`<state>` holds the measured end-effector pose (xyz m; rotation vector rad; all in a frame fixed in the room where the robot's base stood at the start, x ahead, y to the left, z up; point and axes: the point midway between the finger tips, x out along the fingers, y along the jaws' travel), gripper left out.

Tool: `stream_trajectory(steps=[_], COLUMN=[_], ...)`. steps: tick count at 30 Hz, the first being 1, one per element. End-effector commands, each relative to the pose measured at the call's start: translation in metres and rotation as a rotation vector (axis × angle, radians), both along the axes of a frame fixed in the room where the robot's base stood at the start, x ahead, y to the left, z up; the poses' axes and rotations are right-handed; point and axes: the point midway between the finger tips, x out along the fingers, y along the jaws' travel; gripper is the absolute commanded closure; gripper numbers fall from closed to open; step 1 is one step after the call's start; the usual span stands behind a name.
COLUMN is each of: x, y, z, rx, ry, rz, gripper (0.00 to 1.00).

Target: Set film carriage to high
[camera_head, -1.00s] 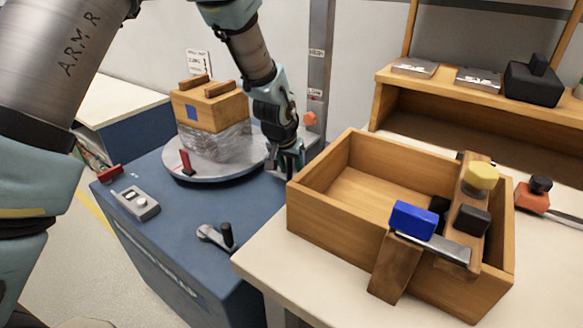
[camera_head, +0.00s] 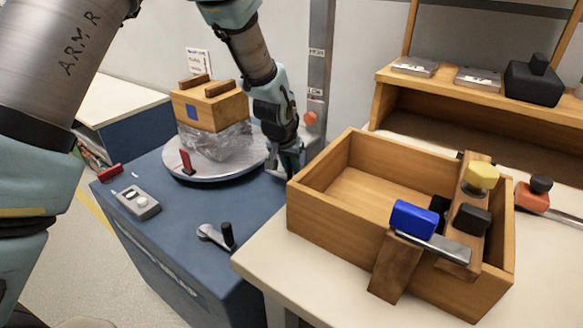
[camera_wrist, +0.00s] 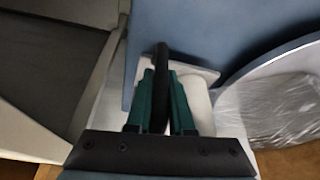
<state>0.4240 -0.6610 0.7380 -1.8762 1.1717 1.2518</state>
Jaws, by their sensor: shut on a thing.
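My gripper (camera_head: 287,163) is low beside the mast (camera_head: 319,60), right of the turntable. In the wrist view its two teal fingers (camera_wrist: 161,105) are shut on an upright black handle (camera_wrist: 161,58). Behind the handle are a white plate (camera_wrist: 205,74) and a white roll (camera_wrist: 199,105), which look like parts of the film carriage. In the head view my gripper hides most of the carriage. The mast carries a upper label (camera_head: 316,53) and a lower label (camera_head: 315,92), and my gripper is below both.
A film-wrapped load (camera_head: 218,142) with a wooden box (camera_head: 210,106) stands on the round turntable (camera_head: 215,174), close left of my gripper. An orange knob (camera_head: 310,118) is by the mast. A wooden crate (camera_head: 322,212) stands close to the right. A crank (camera_head: 216,236) and control box (camera_head: 137,201) are in front.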

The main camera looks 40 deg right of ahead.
Motion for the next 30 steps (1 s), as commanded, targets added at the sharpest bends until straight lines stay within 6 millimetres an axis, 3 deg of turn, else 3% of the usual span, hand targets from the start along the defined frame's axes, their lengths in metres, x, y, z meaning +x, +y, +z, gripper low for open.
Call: stream_trajectory(steps=[26,30], x=[0.000,0.001], y=[0.000,-0.001], z=[0.000,0.017], rx=[0.000,-0.003], ry=[0.000,-0.001], rz=[0.001,0.002], gripper=[1.00,1.00])
